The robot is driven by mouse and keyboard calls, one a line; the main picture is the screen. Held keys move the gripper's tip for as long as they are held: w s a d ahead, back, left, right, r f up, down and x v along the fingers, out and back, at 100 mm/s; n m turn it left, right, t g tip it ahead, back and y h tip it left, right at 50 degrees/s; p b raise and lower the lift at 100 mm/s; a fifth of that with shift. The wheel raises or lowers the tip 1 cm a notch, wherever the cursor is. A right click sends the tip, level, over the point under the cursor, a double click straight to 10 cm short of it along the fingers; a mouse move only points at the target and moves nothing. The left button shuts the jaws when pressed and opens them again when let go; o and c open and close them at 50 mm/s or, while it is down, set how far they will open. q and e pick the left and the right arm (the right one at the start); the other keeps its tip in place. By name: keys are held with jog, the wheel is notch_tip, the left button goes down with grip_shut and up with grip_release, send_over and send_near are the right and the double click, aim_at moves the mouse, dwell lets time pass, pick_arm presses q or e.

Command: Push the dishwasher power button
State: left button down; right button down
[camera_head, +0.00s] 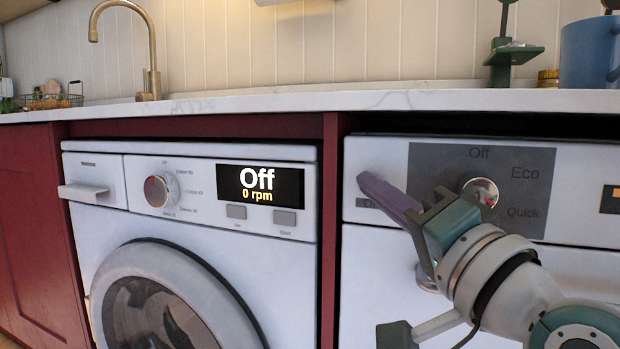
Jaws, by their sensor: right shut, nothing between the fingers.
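The dishwasher (375,158) is the white appliance at the right, under the counter. Its grey panel (430,160) carries a round dial (479,192) with the words Off, Eco and Quick. A small dark rectangle (366,203) on the white front, left of the panel, looks like the power button; its right part is hidden by my finger. My right gripper (370,184) reaches in from the lower right. Its purple fingers are shut and empty, with the tips over the button's upper edge. I cannot tell whether they touch the front. My left gripper is out of view.
A washing machine (90,220) with an Off display (260,185) stands at the left. A red cabinet post (330,240) separates the appliances. The white counter edge (250,103) runs above; a blue mug (590,55) and a green stand (512,55) are on it.

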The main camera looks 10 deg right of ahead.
jog(key=shift+s+a, duration=0.15)
jog(key=shift+s, duration=0.1)
jog(key=s+a+p, duration=0.3)
jog(key=s, duration=0.2)
jog(key=shift+a, duration=0.2)
dwell(0.3)
